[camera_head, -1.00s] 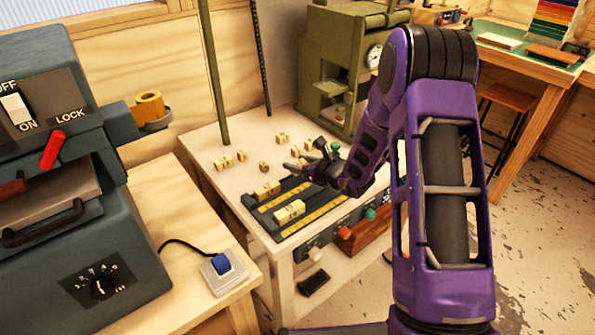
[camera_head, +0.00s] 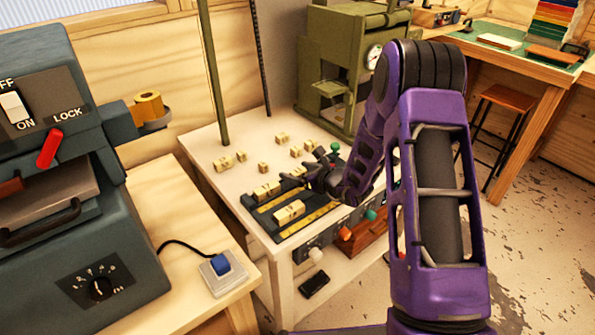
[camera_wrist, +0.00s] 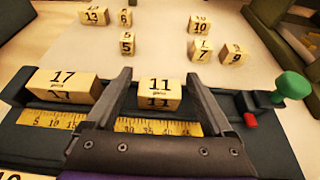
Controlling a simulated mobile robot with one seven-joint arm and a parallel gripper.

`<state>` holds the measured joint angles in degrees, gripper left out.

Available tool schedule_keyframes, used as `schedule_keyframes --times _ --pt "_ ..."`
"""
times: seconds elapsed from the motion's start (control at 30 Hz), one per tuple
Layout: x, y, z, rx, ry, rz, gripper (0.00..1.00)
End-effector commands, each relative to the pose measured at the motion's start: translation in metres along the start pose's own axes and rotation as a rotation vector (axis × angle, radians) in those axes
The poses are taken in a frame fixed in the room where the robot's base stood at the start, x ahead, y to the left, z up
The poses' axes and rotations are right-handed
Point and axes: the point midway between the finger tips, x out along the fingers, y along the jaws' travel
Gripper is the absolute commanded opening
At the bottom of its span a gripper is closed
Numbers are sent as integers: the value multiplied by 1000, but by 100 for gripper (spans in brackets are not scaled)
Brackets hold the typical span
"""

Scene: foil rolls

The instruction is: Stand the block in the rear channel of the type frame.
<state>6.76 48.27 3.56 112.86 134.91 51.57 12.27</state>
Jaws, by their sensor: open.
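The type frame (camera_head: 250,203) is a dark tray with yellow rulers along its channels; it also shows in the wrist view (camera_wrist: 20,130). The block marked 11 (camera_wrist: 159,90) is in line with the rear channel, right of the block marked 17 (camera_wrist: 65,84), behind the ruler (camera_wrist: 100,122). Its lower part is hidden, so I cannot tell whether it is fully seated. My gripper (camera_wrist: 158,75) is open, with one finger on each side of the 11 block. In the head view my gripper (camera_head: 296,181) is over the frame's rear right part.
Several loose blocks, such as 5 (camera_wrist: 127,43), 7 (camera_wrist: 201,50) and 9 (camera_wrist: 234,55), lie behind the frame. A green knob (camera_wrist: 293,85) and red piece (camera_wrist: 250,120) are at its right end. Another block (camera_head: 289,211) sits in the front channel.

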Motion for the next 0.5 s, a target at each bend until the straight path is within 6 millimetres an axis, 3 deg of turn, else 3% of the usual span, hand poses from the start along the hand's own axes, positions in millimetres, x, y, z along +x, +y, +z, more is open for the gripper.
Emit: schedule_keyframes --times 0.17,0.5 --pt "-8 -1 4 0 0 -2 87" --pt "-80 -1 4 1 0 -4 87"
